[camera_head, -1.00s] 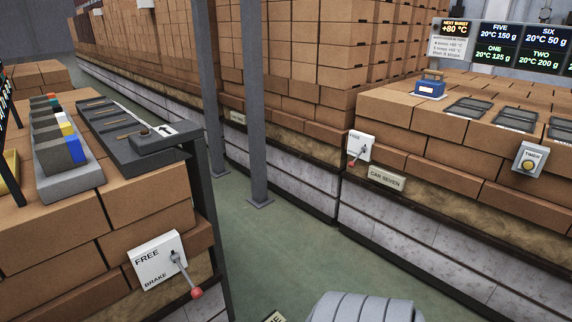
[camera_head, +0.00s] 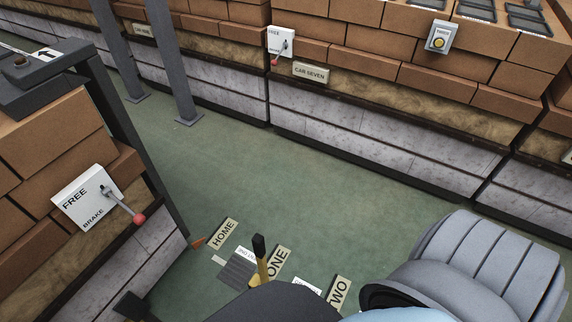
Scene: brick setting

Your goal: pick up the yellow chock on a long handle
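A yellow upright shaft with a black grip on top (camera_head: 262,266) stands at the lower middle, by the floor plates. It looks like the long handle of the chock. Its lower end is hidden behind dark and grey rounded shapes at the bottom edge, so I cannot see the chock's block. Neither of my grippers can be made out in this view.
Floor plates HOME (camera_head: 223,233), ONE (camera_head: 277,264) and TWO (camera_head: 339,293) lie on the green floor. A FREE/BRAKE lever box (camera_head: 88,198) is on the left brick stack. CAR SEVEN (camera_head: 310,73) stands across the aisle. The floor between is clear.

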